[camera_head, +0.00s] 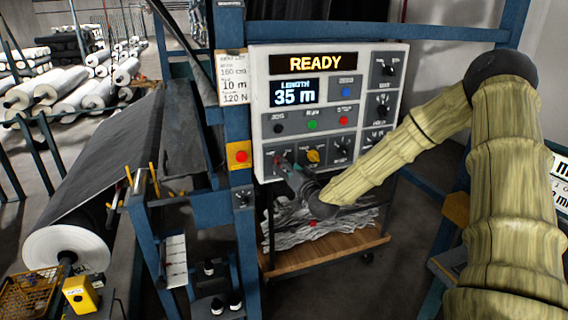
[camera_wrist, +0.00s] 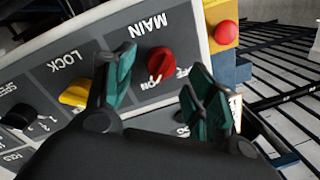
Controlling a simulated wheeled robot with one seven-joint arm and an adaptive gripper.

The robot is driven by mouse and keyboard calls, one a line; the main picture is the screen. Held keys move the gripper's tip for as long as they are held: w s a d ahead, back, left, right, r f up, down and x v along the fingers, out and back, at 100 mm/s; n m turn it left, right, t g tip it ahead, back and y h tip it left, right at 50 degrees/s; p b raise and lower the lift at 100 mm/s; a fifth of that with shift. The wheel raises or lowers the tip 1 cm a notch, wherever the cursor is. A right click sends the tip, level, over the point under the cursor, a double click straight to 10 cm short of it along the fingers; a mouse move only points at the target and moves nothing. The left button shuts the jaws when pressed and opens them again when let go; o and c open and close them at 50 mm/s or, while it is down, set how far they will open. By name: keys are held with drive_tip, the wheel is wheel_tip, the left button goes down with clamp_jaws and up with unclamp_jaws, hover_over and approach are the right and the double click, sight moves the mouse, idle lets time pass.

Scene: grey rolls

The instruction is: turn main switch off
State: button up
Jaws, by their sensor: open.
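The main switch is a red rotary knob (camera_wrist: 160,62) under the word MAIN in the wrist view, with ON and partly hidden OFF lettering beside it. A small pale mark on the knob appears to be on the ON side, though it is small. In the head view the switch is at the panel's lower left, mostly hidden by my gripper (camera_head: 287,168). My gripper, with teal finger pads, is open and empty in the wrist view (camera_wrist: 163,88). Its fingers are on either side of the knob in the picture; I cannot tell whether they touch it.
The control panel (camera_head: 393,52) reads READY and 35 m. A yellow LOCK knob (camera_wrist: 76,93) is beside the main switch, close to a finger. A red button on a yellow box (camera_head: 241,156) is left of the panel. A blue frame post (camera_head: 231,50) stands there too.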

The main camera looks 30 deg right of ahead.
drive_tip(key=shift+w+d+p, duration=0.2)
drive_tip(key=shift+w+p, duration=0.2)
drive_tip(key=shift+w, duration=1.1)
drive_tip(key=shift+c, duration=0.4)
drive_tip(key=c, duration=1)
